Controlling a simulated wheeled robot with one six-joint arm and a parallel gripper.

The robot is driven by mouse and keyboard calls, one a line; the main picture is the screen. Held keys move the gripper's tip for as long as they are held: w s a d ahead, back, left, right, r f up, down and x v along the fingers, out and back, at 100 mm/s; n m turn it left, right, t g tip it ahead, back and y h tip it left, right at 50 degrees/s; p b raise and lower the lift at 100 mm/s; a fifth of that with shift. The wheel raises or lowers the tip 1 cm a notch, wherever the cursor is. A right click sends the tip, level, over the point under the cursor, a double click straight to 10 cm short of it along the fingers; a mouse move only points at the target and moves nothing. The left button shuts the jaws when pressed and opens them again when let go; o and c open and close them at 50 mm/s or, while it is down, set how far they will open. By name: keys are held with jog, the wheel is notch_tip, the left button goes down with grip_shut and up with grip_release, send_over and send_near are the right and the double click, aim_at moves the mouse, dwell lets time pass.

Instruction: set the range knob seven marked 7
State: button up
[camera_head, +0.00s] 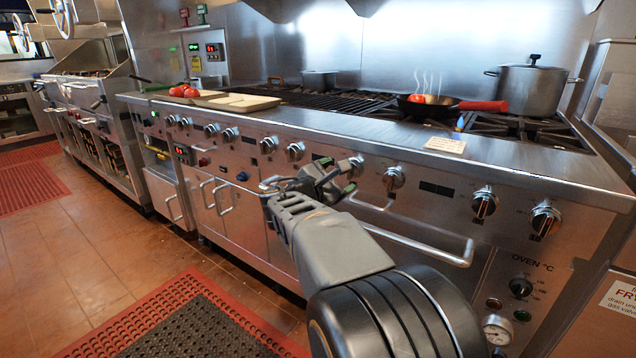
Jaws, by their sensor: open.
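A row of silver range knobs runs along the sloping steel front panel (440,188) of the range. One knob (355,163) shows right behind my gripper and is partly hidden by it. The number labels are too small to read, so I cannot tell which knob is marked 7. My gripper (338,180) is open and empty, its fingers toward the panel near that partly hidden knob. I cannot tell whether the fingers touch it. A knob (393,178) sits just right of my gripper and another (295,151) just left.
A steel oven handle (420,247) juts out below the panel, right of my gripper. A pan with a red handle (485,106) and a lidded pot (533,88) stand on top. A tray (245,103) lies further left.

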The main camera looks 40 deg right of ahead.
jog(key=p+v, duration=0.1)
jog(key=v, duration=0.7)
jog(key=shift+a+p, duration=0.2)
jog(key=shift+p, duration=0.2)
jog(key=s+a+r+m+y+p, duration=0.4)
jog(key=a+r+m+y+p, duration=0.2)
jog(key=p, duration=1.2)
jog(key=s+a+r+m+y+p, duration=0.4)
jog(key=a+r+m+y+p, duration=0.3)
jog(key=p, duration=1.1)
jog(key=a+r+y, duration=0.4)
jog(key=a+r, duration=0.2)
jog(key=a, duration=0.2)
jog(key=shift+p, duration=0.35)
jog(key=shift+d, duration=0.1)
